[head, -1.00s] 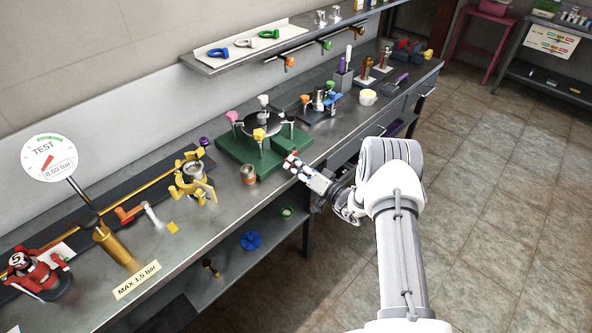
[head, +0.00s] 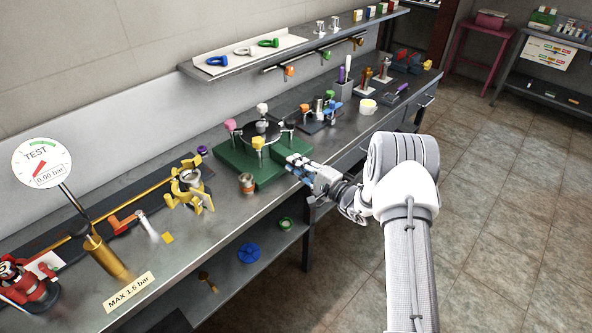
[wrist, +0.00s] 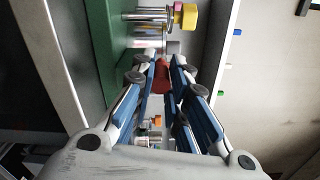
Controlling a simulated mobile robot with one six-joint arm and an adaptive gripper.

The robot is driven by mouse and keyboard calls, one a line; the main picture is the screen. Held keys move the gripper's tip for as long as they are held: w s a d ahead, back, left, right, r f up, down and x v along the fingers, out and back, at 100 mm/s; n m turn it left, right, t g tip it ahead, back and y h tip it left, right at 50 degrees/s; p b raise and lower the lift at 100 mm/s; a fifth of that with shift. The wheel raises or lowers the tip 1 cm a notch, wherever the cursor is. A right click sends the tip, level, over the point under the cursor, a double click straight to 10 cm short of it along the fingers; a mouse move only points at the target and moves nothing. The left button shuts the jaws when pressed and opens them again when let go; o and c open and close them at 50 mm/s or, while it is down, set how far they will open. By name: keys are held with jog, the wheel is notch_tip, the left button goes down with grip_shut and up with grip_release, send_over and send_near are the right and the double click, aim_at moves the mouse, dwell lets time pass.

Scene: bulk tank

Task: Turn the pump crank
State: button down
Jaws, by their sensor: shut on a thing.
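The crank (head: 147,226), an orange block with a pale handle, appears to be the pump crank. It lies along the bench beside the brass cylinder (head: 106,255) and a gauge (head: 42,162) reading 0.00 bar. My gripper (head: 291,161) is well to its right, at the front edge of the green base (head: 240,168). In the wrist view, its blue-padded fingers are shut on a small red thing (wrist: 162,76). What the red thing is cannot be told; the fingers partly hide it. The crank does not show clearly in the wrist view.
The green base carries upright posts, with pink (head: 230,124), white (head: 262,108) and yellow (head: 257,143) knobs. A shelf (head: 290,52) runs above the bench. Floor to the right is clear.

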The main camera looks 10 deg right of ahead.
jog(key=w+d+f+m+b, duration=0.1)
jog(key=w+d+f+m, duration=0.1)
jog(key=m, duration=1.2)
jog(key=w+d+f+m+b, duration=0.1)
jog(key=w+d+m, duration=0.1)
jog(key=m, duration=1.3)
jog(key=shift+d+f, duration=0.4)
jog(key=shift+d, duration=0.35)
jog(key=shift+m, duration=0.3)
jog(key=c, duration=1.8)
grip_release()
